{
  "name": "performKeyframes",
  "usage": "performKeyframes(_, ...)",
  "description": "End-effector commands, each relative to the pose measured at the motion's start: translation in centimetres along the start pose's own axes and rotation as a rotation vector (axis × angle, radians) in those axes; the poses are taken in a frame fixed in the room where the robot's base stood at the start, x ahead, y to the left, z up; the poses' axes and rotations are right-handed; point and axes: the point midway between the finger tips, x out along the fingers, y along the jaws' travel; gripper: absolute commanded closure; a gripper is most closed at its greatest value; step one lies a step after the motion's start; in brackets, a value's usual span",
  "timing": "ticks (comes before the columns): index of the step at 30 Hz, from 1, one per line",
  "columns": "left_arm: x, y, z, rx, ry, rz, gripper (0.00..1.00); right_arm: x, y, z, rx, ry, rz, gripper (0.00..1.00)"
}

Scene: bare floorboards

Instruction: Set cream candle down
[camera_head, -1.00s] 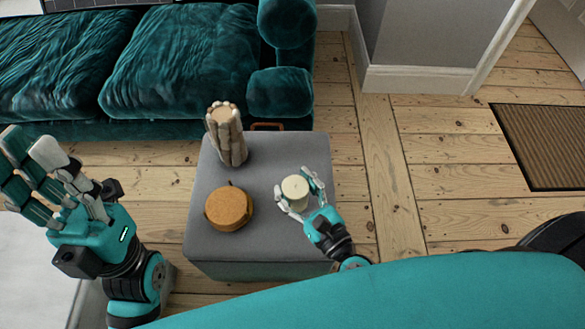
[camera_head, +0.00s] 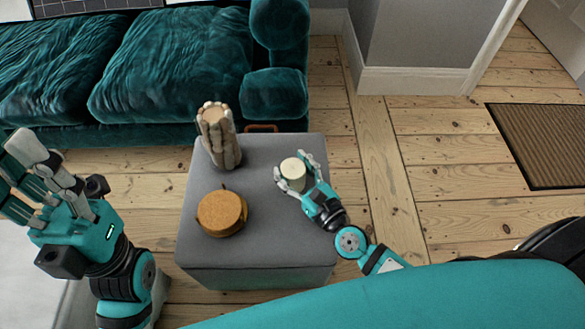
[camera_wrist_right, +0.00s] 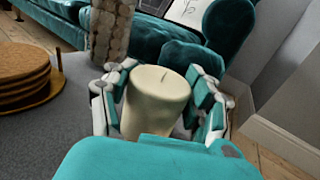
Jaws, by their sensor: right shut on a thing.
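The cream candle (camera_head: 292,174) is a short pale cylinder, upright between the fingers of my right gripper (camera_head: 296,177), over the right part of the grey ottoman (camera_head: 265,235). In the right wrist view the candle (camera_wrist_right: 157,98) fills the middle, with fingers on both sides of it. My right gripper is shut on it. I cannot tell whether the candle's base touches the ottoman, as the hand hides it. My left gripper (camera_head: 38,178) is raised at the far left, away from the ottoman, its fingers spread and empty.
A stack of round brown coasters (camera_head: 221,213) sits on the ottoman left of the candle. A driftwood-like candle holder (camera_head: 219,138) stands at its back left. A teal sofa (camera_head: 170,70) is behind. The ottoman's front and right surface is clear.

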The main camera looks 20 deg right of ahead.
Motion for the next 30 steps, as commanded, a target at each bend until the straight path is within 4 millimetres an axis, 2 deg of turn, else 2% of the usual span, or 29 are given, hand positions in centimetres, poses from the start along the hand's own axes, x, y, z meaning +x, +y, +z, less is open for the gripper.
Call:
performKeyframes(4, 0.0, 0.0, 0.1, 0.001, 0.011, 0.005, 0.71, 0.0, 0.0, -0.5, 0.000, -0.001, -0.001, 0.84)
performKeyframes(5, 0.2, 0.0, 0.1, 0.001, 0.014, 0.006, 0.71, 0.0, 0.0, -0.4, 0.000, 0.000, 0.000, 0.43)
performKeyframes(10, 0.2, 0.0, 0.1, 0.001, 0.011, 0.005, 0.71, 0.0, 0.0, -0.3, 0.000, 0.001, 0.000, 0.21)
performKeyframes(22, 0.7, 0.0, -0.2, 0.000, 0.015, 0.004, 0.71, -0.1, 0.0, 0.3, 0.000, 0.001, 0.000, 0.19)
performKeyframes(25, -0.2, 0.0, -0.1, -0.001, -0.001, -0.003, 0.71, -1.8, 0.0, -0.2, -0.005, 0.005, 0.002, 0.19)
performKeyframes(30, -0.4, 0.0, 0.2, -0.001, -0.007, 0.000, 0.71, -5.6, 0.1, -0.2, -0.004, 0.006, 0.003, 0.19)
